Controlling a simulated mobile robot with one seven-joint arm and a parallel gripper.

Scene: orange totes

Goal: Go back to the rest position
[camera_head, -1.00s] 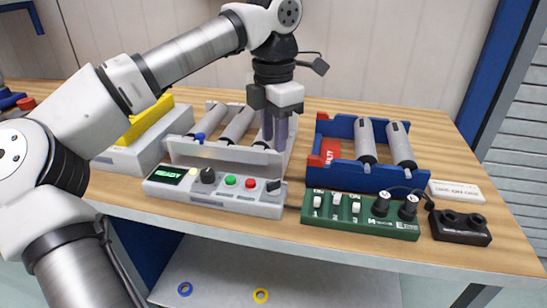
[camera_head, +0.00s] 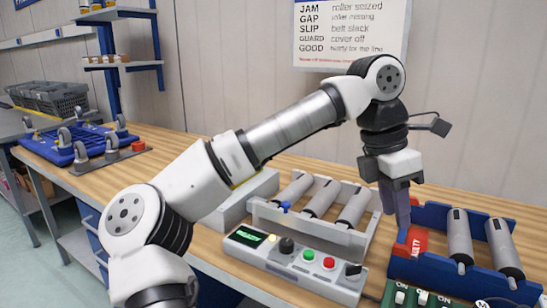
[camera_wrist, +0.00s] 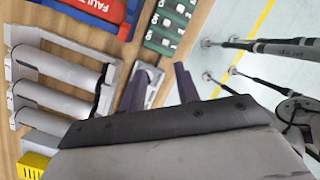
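My gripper (camera_head: 402,218) hangs pointing down on the bent arm, in front of the gap between the grey roller tray (camera_head: 310,232) and the blue roller tray (camera_head: 432,212). In the wrist view its two dark fingers (camera_wrist: 160,78) stand apart, with nothing held between them. The grey tray with its rollers also shows at the left of the wrist view (camera_wrist: 38,36). Whether the fingertips touch anything below is hard to tell.
A grey control box (camera_head: 295,268) with buttons and a lit display stands before the grey tray. A green switch box (camera_head: 418,298) is at the lower right. A blue caster frame (camera_head: 65,152) lies on the bench's left end.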

